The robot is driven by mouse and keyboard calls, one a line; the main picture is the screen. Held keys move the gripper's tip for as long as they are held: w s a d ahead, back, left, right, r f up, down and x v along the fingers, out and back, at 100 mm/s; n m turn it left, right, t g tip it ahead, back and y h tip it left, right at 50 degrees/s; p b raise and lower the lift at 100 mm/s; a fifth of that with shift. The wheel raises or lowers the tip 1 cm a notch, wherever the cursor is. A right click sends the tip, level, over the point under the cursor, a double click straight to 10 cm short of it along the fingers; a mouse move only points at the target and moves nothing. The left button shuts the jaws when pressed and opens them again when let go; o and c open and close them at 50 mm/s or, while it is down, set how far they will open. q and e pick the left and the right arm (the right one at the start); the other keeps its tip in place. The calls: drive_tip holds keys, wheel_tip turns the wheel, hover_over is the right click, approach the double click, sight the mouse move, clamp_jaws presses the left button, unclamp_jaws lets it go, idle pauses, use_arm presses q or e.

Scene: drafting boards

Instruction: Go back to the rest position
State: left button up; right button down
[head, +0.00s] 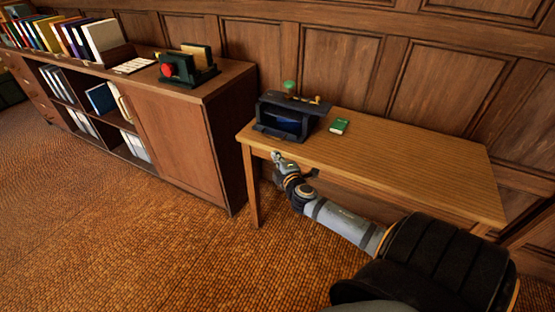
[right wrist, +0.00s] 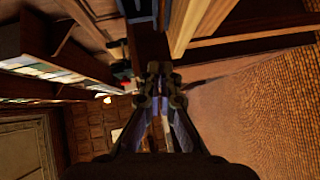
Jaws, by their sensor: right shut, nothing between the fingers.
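My right gripper (head: 294,163) is in front of the wooden table's front edge, near its left end, with my grey and black arm reaching in from the lower right. It is shut with nothing in it. In the right wrist view its fingers (right wrist: 160,75) come together at the middle, with the carpet to their right. My left gripper is not in view.
A wooden table (head: 420,165) stands against the panelled wall. It bears a dark open-fronted box (head: 285,116) and a small green book (head: 340,126). Left is a cabinet (head: 180,140) with books and a dark green device with a red knob (head: 185,70). Carpet (head: 130,230) in front is clear.

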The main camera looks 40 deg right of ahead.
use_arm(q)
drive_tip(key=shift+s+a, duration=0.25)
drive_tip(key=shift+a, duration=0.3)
use_arm(e)
drive_tip(key=shift+s+a, duration=0.2)
drive_tip(key=shift+s, duration=0.2)
